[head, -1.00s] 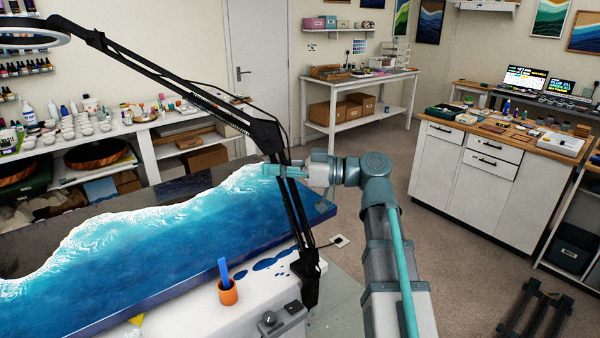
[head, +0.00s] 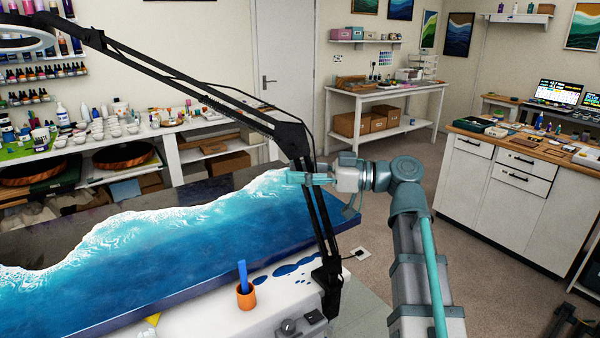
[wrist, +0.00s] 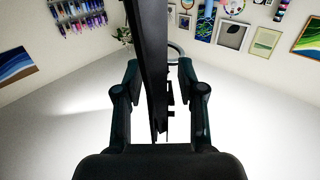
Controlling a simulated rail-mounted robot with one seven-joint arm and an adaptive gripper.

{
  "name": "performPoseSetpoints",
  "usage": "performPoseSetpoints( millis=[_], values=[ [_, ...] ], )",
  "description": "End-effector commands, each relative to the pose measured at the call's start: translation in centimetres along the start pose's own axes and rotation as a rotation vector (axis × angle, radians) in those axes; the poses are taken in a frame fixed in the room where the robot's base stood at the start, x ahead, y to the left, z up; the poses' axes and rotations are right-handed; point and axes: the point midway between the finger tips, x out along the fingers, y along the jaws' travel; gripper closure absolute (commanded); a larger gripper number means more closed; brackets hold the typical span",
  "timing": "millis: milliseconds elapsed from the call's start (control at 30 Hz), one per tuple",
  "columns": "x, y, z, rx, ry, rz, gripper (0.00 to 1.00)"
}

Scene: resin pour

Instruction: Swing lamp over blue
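The black lamp (head: 215,95) has a jointed arm clamped at the front edge of the work table. Its ring head (head: 22,40) is at the upper left, partly out of frame, above the far left side. The blue resin (head: 200,255) with white foam edges covers the near part of the long slab. My gripper (head: 305,178) is at the lamp's lower arm, below its elbow. In the wrist view, the gripper (wrist: 158,75) has its fingers apart on both sides of a black lamp bar (wrist: 147,60), with a gap at the right finger. Contact at the left finger is unclear.
An orange cup (head: 246,298) with a blue stick stands on the table's front part beside blue spills (head: 285,270). A shelf bench (head: 185,160) with cups is behind the slab.

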Motion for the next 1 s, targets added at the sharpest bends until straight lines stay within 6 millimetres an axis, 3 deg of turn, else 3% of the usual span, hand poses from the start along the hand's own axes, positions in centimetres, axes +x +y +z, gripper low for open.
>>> performPoseSetpoints(
  millis=[267,800,1000],
  values=[
    [-0.8,0.1,0.0,0.0,0.0,0.002,0.61],
    [-9.7,0.1,0.0,0.0,0.0,0.003,0.61],
    [-11.6,0.1,0.0,0.0,0.0,0.001,0.61]
  ],
)
